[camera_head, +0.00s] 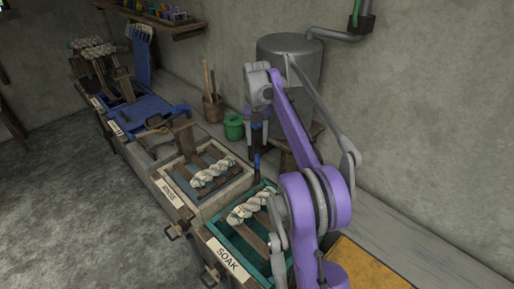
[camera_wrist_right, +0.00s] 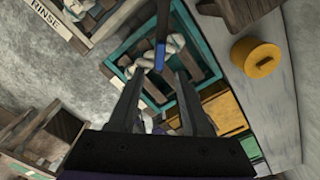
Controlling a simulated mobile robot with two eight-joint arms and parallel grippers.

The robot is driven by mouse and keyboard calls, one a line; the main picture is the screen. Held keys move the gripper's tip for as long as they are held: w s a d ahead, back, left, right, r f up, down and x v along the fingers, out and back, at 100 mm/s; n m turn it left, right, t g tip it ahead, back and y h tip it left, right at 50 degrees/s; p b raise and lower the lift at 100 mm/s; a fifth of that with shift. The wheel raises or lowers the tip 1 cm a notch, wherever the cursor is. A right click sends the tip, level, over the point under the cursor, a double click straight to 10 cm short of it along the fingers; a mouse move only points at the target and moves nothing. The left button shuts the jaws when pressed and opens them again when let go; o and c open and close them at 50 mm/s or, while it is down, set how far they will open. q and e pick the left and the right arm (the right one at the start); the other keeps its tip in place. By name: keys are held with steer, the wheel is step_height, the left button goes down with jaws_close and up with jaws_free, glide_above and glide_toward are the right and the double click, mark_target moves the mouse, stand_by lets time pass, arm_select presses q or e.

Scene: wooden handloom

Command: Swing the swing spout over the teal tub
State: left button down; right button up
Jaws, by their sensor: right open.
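The teal tub (camera_head: 273,184) labelled SOAK is at the lower middle of the head view, partly hidden by my right arm. Its teal rim (camera_wrist_right: 128,44) also shows in the wrist view. A slim dark piece with a blue section, apparently the swing spout (camera_head: 256,166), stands out below my right gripper (camera_head: 258,135). In the wrist view the blue section (camera_wrist_right: 160,56) lies beyond and between the open fingertips, across the tub's area. No contact with the fingers is visible. The spout's mounting is hidden behind my arm. My left gripper is not in view.
The RINSE tub (camera_head: 155,183) adjoins the teal tub, and both hold pale twisted skeins. A grey tank (camera_head: 290,45) stands behind my arm. A green pot (camera_head: 234,127) and a brown pot (camera_head: 212,108) stand on the ledge. A yellow-lidded container (camera_wrist_right: 255,57) shows in the wrist view.

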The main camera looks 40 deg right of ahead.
steer(key=shift+r, duration=0.7)
